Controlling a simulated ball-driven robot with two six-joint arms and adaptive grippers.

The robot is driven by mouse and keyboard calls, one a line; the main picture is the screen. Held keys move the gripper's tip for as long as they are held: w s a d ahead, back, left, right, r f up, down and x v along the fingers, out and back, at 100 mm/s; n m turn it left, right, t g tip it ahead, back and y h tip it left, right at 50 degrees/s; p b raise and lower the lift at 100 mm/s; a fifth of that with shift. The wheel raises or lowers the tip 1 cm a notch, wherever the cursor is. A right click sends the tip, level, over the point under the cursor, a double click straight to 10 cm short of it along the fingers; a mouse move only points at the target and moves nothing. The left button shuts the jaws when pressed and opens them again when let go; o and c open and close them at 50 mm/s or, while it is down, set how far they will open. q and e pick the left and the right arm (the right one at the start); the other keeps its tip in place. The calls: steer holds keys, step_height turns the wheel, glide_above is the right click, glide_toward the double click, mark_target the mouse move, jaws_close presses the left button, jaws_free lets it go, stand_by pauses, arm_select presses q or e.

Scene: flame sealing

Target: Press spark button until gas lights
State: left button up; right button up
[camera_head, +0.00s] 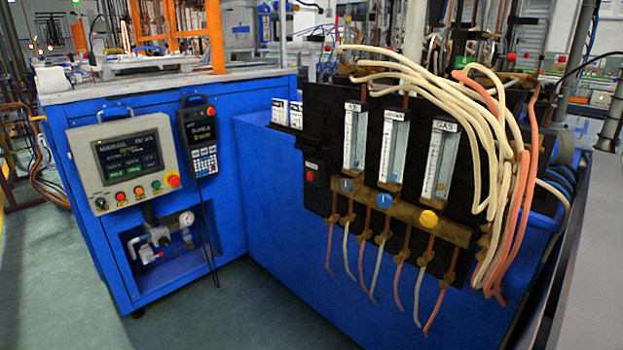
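A small black box with a red button (311,176) sits at the left side of the black flowmeter panel (326,115). Its label is too small to read. The flowmeter labelled GAS (438,165) is at the right of the panel, with a yellow knob (429,218) below it. Two more flowmeters stand to its left, above a grey knob (347,186) and a blue knob (384,201). I see no flame. Neither of my grippers is in view, and nothing touches the red button.
Pale and pink hoses (520,190) loop over the panel's right side, and thin tubes hang below it. A blue cabinet (100,230) on the left carries a control panel (124,163) with several buttons and a handheld pendant (199,136). Green floor (225,315) is clear in front.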

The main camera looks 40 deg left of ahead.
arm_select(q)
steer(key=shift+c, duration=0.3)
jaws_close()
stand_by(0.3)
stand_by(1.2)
